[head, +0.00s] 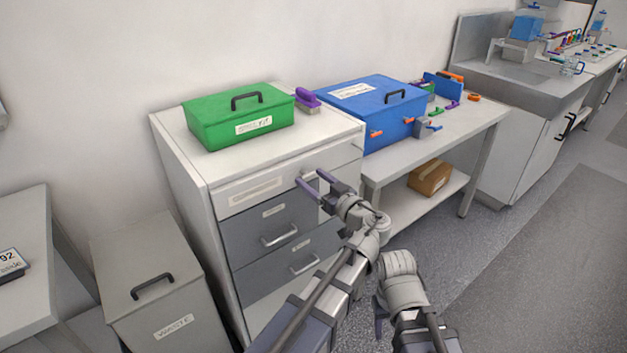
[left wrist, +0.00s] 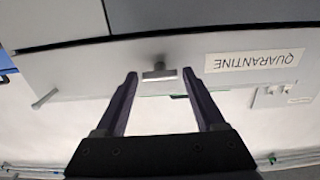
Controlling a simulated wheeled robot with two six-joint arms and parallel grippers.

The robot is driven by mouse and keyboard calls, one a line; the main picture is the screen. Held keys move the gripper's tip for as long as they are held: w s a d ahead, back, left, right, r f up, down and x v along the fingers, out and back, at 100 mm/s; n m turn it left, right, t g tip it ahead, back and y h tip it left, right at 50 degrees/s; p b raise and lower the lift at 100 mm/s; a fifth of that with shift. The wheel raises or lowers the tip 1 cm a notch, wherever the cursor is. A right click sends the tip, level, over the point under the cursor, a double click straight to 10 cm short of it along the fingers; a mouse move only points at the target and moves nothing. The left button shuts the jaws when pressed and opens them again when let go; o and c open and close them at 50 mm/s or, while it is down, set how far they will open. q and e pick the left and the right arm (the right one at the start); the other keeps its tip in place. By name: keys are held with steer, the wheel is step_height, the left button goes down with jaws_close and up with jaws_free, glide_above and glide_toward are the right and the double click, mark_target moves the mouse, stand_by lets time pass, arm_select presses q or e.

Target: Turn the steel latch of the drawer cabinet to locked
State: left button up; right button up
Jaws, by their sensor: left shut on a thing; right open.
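The drawer cabinet (head: 180,180) has a white top drawer with a label (head: 255,190) and grey drawers below. In the left wrist view its QUARANTINE label (left wrist: 254,61) appears upside down. The steel latch (left wrist: 158,74) is a small T-shaped piece on the top drawer's front. Its crossbar lies level across that view. My left gripper (head: 314,182) is at the top drawer's right part, shut on the latch, with a finger at each end of the crossbar. In the head view the gripper hides the latch. My right gripper (head: 380,318) is open, low in front, and partly hidden.
A blue box (head: 360,105) sits on the table to the right. A waste bin (head: 165,270) stands left of the cabinet. The floor (head: 540,260) at right is clear.

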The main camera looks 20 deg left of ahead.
arm_select(q)
steer(key=c, duration=0.7)
steer(key=m, duration=1.7)
steer(key=shift+m, duration=0.4)
stand_by(0.4)
